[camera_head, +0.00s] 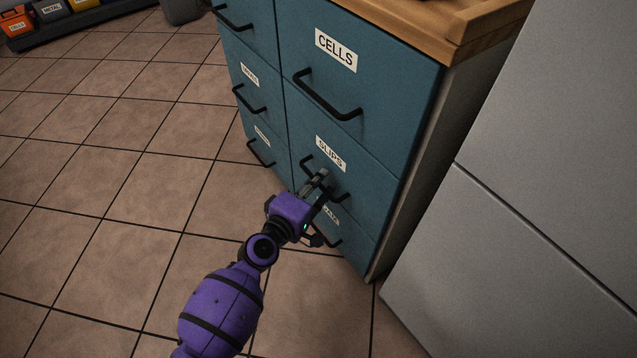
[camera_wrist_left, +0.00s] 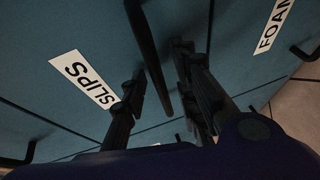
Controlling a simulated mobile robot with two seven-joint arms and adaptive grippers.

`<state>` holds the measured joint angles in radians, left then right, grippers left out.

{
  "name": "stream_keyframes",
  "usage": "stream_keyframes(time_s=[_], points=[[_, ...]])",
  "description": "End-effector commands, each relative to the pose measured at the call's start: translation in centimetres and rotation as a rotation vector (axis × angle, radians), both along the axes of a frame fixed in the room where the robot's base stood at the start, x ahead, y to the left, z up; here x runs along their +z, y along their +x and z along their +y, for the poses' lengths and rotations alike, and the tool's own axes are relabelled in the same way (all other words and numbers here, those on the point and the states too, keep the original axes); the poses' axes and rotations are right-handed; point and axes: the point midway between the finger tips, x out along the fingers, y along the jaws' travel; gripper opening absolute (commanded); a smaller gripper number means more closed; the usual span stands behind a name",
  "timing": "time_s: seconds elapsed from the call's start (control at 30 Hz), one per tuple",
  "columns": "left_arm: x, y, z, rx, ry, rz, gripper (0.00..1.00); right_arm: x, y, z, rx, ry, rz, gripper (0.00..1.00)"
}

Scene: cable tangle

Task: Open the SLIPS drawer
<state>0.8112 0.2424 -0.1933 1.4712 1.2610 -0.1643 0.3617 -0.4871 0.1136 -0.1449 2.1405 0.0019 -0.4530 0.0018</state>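The SLIPS drawer (camera_head: 365,187) is a teal front in the right column of the cabinet, below the CELLS drawer, and looks flush with its neighbours. Its white label (camera_head: 331,153) also shows in the left wrist view (camera_wrist_left: 85,80). My left gripper (camera_head: 321,180) is at the black bar handle (camera_head: 306,162) of this drawer and covers the handle's middle. In the left wrist view the handle (camera_wrist_left: 150,50) passes between the two fingers (camera_wrist_left: 162,72), with visible gaps, so the gripper is open around it. My right gripper is not in view.
The CELLS drawer (camera_head: 385,85) is above, with a protruding handle (camera_head: 328,100). A lower drawer, labelled FOAM in the left wrist view (camera_wrist_left: 273,25), is partly hidden behind my arm. A grey unit (camera_head: 500,240) stands close on the right.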

Motion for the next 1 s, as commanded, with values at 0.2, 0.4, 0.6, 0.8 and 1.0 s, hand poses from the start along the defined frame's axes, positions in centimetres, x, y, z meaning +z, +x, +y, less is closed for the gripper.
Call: stream_keyframes(time_s=[0.2,0.4,0.6,0.8,1.0], points=[[0.0,0.0,0.0,0.000,0.001,-0.001,0.26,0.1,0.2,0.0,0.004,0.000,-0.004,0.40],[0.0,0.0,0.0,0.000,0.001,-0.001,0.00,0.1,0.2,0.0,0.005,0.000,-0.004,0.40],[0.0,0.0,0.0,0.000,0.002,-0.001,0.00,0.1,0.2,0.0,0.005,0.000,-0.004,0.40],[0.0,0.0,0.1,-0.001,0.003,-0.002,0.00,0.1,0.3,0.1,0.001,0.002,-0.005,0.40],[-0.1,0.0,1.0,0.000,0.006,-0.002,0.00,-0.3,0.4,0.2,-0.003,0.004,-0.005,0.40]])
